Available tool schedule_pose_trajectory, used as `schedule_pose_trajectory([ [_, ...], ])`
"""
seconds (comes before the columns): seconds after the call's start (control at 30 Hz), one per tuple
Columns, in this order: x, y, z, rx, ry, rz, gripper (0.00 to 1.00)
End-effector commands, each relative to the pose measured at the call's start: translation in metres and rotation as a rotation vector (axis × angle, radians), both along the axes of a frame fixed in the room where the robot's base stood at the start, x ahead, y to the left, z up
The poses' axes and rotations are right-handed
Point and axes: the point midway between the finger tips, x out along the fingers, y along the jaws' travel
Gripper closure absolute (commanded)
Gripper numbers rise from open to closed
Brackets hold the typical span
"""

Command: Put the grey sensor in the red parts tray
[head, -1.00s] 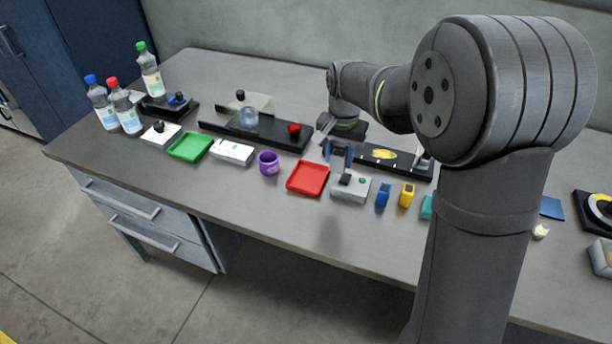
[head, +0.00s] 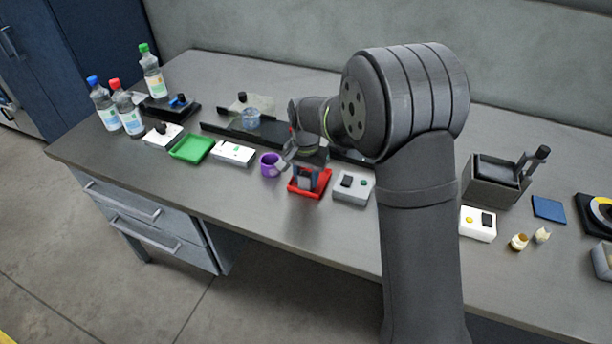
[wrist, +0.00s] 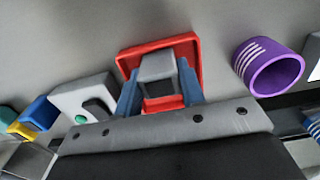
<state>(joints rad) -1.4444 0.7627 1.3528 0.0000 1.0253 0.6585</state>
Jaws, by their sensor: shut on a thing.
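The red parts tray (head: 325,188) lies on the bench, partly covered by my gripper in the head view. My gripper (head: 308,181) is over the tray with its blue fingers pointing down. In the wrist view, the blue fingers (wrist: 158,92) are shut on the grey sensor (wrist: 157,68), a grey block with a dark face. The red tray's rim (wrist: 160,46) shows around and behind the sensor. I cannot tell whether the sensor touches the tray floor or hangs just above it.
A purple cup (head: 269,163) stands close left of the tray, and a grey switch box (head: 352,187) close right. A white box (head: 233,153) and a green tray (head: 191,149) lie farther left. The bench front is clear.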

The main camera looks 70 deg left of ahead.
Motion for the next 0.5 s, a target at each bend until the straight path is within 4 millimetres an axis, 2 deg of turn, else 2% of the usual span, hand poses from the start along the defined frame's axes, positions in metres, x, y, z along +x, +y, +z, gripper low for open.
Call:
schedule_pose_trajectory([
  [0.23,0.0001,-0.0002,-0.0035,-0.001,0.0,0.0,0.87],
  [0.27,0.0001,-0.0001,-0.0029,0.0,0.0,0.0,0.58],
  [0.33,0.0001,-0.0001,-0.0028,0.0,0.0,0.0,0.44],
  [0.5,0.0001,-0.0001,-0.0028,0.0,0.0,0.0,0.42],
])
